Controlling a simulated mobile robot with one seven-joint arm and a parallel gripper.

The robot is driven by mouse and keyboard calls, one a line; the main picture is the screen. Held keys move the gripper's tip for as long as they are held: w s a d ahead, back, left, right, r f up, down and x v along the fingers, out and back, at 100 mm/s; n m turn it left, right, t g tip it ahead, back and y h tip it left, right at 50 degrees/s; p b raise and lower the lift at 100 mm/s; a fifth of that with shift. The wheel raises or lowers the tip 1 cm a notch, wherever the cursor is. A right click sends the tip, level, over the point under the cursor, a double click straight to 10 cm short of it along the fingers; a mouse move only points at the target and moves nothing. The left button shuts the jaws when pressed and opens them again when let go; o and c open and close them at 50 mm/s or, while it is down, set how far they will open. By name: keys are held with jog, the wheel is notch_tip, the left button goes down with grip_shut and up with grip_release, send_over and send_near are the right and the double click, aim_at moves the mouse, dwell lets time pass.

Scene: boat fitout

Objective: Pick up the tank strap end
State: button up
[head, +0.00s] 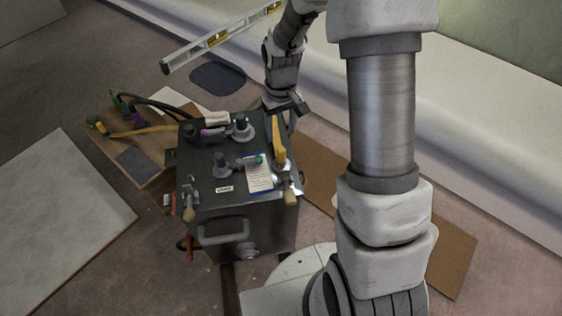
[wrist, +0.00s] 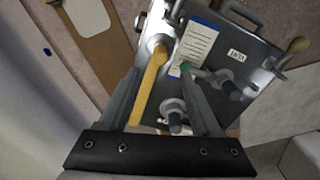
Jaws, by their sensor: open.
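A dark grey tank (head: 208,160) stands on the floor with fittings on its top. A yellow strap piece, which looks like the tank strap end (head: 278,140), rises at the tank's right edge near a round fitting. It also shows in the wrist view (wrist: 151,88), running between my fingers. My gripper (head: 290,120) is above the tank's far right corner, close to the strap. In the wrist view my gripper (wrist: 162,78) is open, one finger on each side of the strap. Contact cannot be told.
A white label (head: 259,176), valves and a front handle (head: 223,232) are on the tank. A wooden board (head: 130,135) with hoses lies left of it, a spirit level (head: 220,38) behind. A brown panel (head: 440,235) lies right; a grey panel (head: 60,215) lies left.

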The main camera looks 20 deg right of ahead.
aim_at(281, 149)
notch_tip(281, 149, down, 9)
jog(key=b, duration=0.3)
jog(key=shift+s, duration=0.1)
jog(key=shift+c, duration=0.3)
grip_shut()
